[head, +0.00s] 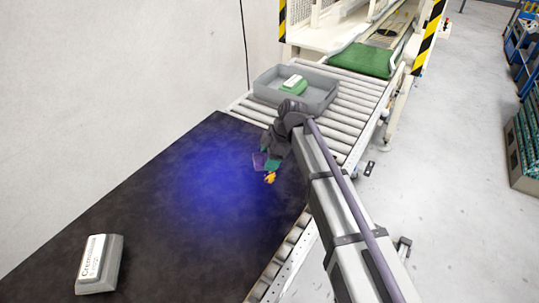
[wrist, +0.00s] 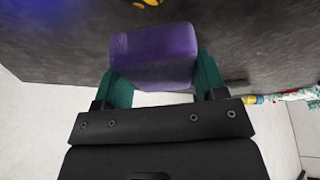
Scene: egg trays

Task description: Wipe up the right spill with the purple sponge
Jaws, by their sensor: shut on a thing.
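The purple sponge (wrist: 153,55) is between the green fingers of my gripper (wrist: 158,72) in the wrist view. The fingers are shut on its two sides. In the head view the sponge (head: 259,161) shows at the end of my arm, over the far right part of the dark table top, with my gripper (head: 268,160) partly hidden by the wrist. A small yellow-orange patch (head: 270,178) shows just below the sponge and gripper in the head view. It also shows at the top edge of the wrist view (wrist: 148,2). I cannot tell whether the sponge touches the table.
A blue glowing area spreads over the middle of the dark table (head: 150,215). A grey-white package (head: 100,263) lies at the near left. A grey tray (head: 318,92) holding a green and white item stands on the roller conveyor (head: 345,120) beyond. A wall borders the left.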

